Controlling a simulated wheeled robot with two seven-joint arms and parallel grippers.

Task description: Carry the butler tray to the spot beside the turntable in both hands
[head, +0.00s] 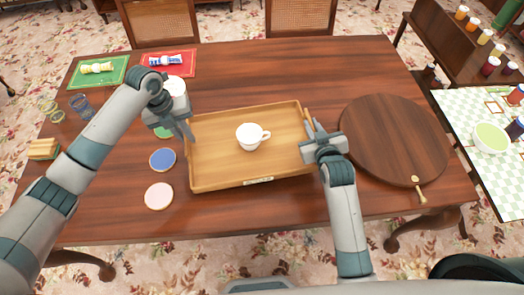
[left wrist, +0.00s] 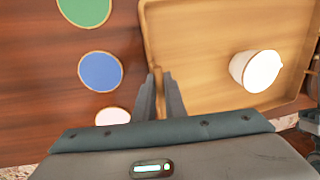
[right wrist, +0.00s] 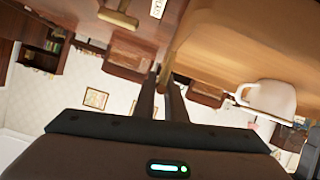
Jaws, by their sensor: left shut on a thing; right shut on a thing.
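The butler tray (head: 215,168), a light wooden rectangle with raised rims, is at the middle of the table with a white cup (head: 249,137) on it. My left gripper (head: 187,135) is shut on the tray's left rim; the left wrist view shows the rim between the fingers (left wrist: 159,78). My right gripper (head: 312,127) is shut on the right rim, partly hidden by the gripper body. The cup also shows upright in the left wrist view (left wrist: 259,70). The turntable (head: 395,135), a dark round board, lies right of the tray. I cannot tell whether the tray touches the table.
Pink (head: 159,196), blue (head: 162,159) and green coasters lie left of the tray. Green (head: 78,72) and red (head: 188,69) mats are at the back left. A narrow table strip separates tray and turntable.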

